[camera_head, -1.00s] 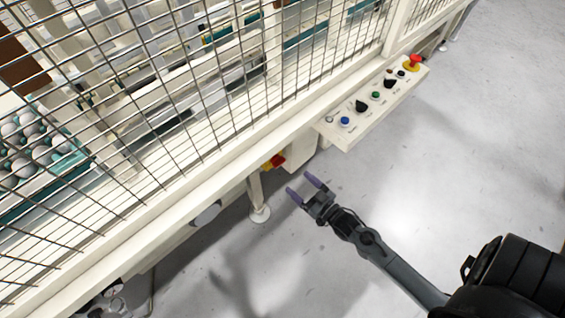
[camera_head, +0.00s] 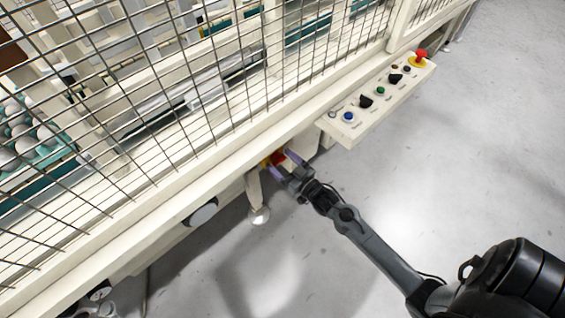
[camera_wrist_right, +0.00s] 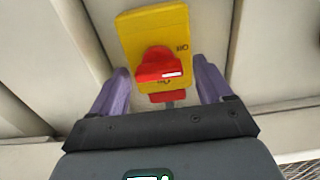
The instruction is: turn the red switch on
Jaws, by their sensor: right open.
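The red switch (camera_wrist_right: 158,65) is a rotary knob on a yellow plate (camera_wrist_right: 165,22), seen in the right wrist view. A second, smaller red part shows just below the knob. In the head view the red switch (camera_head: 277,158) is a small patch under the machine's lower beam, partly hidden by my gripper. My right gripper (camera_head: 283,163) is open, its purple fingers pointing at the switch. In the right wrist view its two fingers (camera_wrist_right: 158,85) stand left and right of the knob, with gaps on both sides. My left gripper is not in view.
A white control panel (camera_head: 376,100) with several knobs and buttons juts out to the right of the switch. A wire mesh fence (camera_head: 170,110) rises above the beam. A machine foot (camera_head: 259,214) stands near my gripper. The grey floor to the right is clear.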

